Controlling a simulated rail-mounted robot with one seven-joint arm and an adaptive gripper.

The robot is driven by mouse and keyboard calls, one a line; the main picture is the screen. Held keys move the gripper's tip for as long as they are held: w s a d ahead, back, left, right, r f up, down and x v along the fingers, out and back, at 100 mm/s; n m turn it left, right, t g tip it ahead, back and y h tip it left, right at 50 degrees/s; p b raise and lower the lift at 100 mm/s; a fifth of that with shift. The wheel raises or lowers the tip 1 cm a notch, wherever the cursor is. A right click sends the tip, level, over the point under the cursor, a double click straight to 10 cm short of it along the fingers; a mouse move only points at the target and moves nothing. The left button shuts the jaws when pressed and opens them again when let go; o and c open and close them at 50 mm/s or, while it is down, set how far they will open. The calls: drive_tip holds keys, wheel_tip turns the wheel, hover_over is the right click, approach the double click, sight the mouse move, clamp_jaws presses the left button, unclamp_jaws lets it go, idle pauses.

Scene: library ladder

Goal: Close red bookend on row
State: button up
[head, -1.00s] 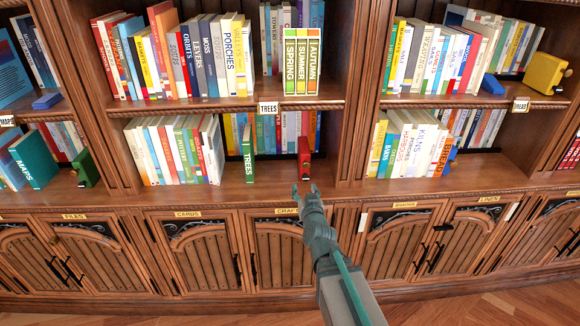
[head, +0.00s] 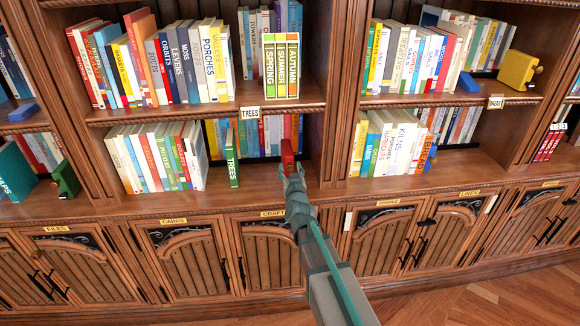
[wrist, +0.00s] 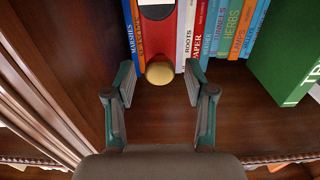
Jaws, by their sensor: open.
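The red bookend (head: 287,157) stands on the lower shelf of the middle bay, near its right end, in front of a back row of books. In the wrist view the red bookend (wrist: 158,40) has a round brass knob (wrist: 160,72) low on its front. My gripper (head: 287,172) is at the shelf edge just in front of it. In the wrist view my gripper (wrist: 158,88) is open, its fingers on either side of the knob and apart from it. A green book, TREES (head: 232,165), stands to the left, beside the front row of books (head: 158,155).
The back row of books (wrist: 220,30) stands behind the bookend. The green book (wrist: 290,60) is at the right in the wrist view. An upright partition (wrist: 60,60) is close at the left there. Bare shelf (wrist: 245,115) lies between.

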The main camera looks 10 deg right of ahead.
drive_tip(key=shift+w, duration=0.7)
clamp_jaws()
